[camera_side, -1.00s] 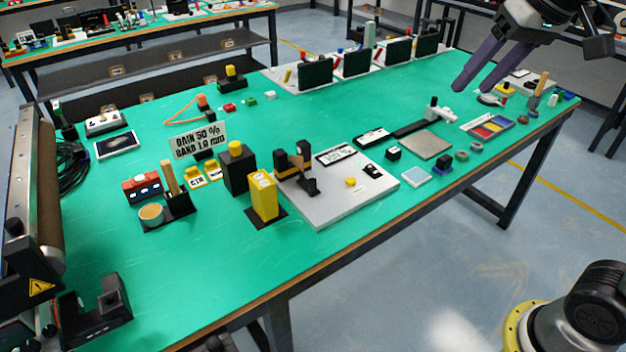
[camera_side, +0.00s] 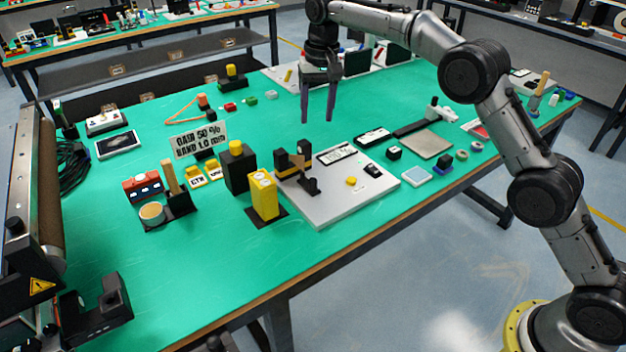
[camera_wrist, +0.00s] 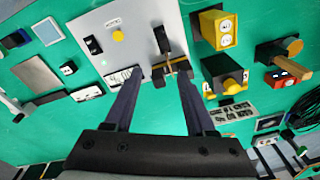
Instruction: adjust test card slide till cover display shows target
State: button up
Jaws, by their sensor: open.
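A grey plate (camera_side: 335,205) lies on the green table with a dark slide fixture (camera_side: 297,172) at its left back corner, which has a tan piece on it. It looks like the test card slide. A small white display (camera_side: 337,154) with dark text sits at the plate's back edge; the text is not legible. My gripper (camera_side: 318,118) is open and empty, pointing down above the table behind the plate. In the wrist view, the slide fixture (camera_wrist: 172,70) and display (camera_wrist: 124,77) appear just beyond my fingertips (camera_wrist: 158,78), with no contact visible.
A yellow box (camera_side: 263,195) and a black post with a yellow knob (camera_side: 237,170) stand left of the plate. A sign (camera_side: 200,140) reads "GAIN 50 % BAND 1.0 mm". The plate carries a yellow button (camera_side: 351,181) and black switch (camera_side: 372,171). The front left table is clear.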

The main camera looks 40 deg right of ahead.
jog(key=g, duration=0.1)
send_over(313, 179)
notch_tip(313, 179, down, 7)
notch_tip(313, 179, down, 13)
jog(key=shift+s+r, duration=0.1)
jog(key=shift+r, duration=0.05)
grip_shut()
dwell(0.4)
dwell(1.1)
